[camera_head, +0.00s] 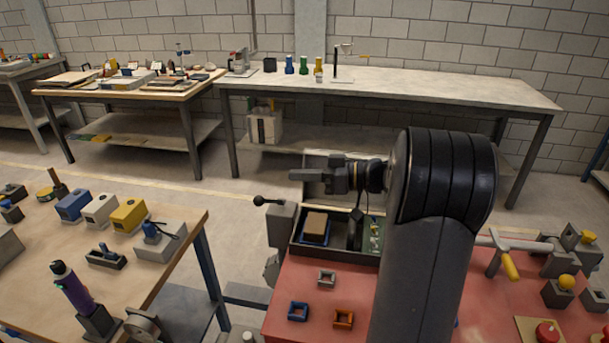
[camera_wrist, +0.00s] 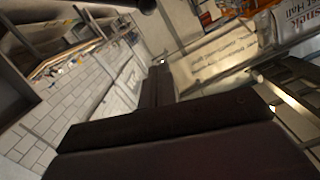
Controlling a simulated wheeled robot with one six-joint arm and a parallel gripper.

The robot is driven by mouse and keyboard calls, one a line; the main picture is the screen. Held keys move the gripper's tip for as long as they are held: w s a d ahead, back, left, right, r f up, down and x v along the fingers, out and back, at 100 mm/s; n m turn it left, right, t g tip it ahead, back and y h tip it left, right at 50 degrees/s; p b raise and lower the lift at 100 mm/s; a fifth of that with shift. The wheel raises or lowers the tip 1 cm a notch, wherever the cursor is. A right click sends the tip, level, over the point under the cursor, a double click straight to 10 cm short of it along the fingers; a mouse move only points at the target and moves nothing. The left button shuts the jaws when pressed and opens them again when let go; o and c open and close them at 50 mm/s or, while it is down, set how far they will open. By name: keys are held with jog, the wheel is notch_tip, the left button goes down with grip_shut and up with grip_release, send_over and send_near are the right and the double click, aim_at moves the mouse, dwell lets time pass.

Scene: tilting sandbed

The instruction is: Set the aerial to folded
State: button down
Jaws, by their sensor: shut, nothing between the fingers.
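My gripper (camera_head: 298,176) is shut and empty. It points left in the head view, above the back part of a dark open-topped box (camera_head: 297,243). In the wrist view the dark fingers (camera_wrist: 172,85) are together with nothing held. I cannot pick out the aerial for sure. A thin dark upright piece (camera_head: 357,203) stands at the box, partly behind my arm, and may be it. The box holds a brown block (camera_head: 316,223) on a blue base and a small green board (camera_head: 375,238). My arm hides what lies right of it.
A grey lever unit (camera_head: 281,225) with a black knob stands left of the box. Several small square frames lie on the red table (camera_head: 285,275). A wooden table (camera_head: 185,222) with coloured blocks is at left. A pale bench (camera_head: 450,92) stands behind. A yellow-ended handle (camera_head: 509,266) is at right.

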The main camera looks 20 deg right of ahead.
jog(key=w+a+f, duration=0.3)
jog(key=a+f, duration=0.1)
jog(key=a, duration=0.2)
jog(key=shift+a+f, duration=0.25)
jog(key=s+a+f+n+b, duration=0.2)
jog(key=s+a+f+b, duration=0.1)
jog(key=f, duration=0.5)
jog(key=s+b, duration=0.1)
jog(key=b, duration=0.1)
jog(key=shift+s+n+b, duration=0.25)
jog(key=shift+n+b, duration=0.05)
jog(key=shift+n, duration=0.1)
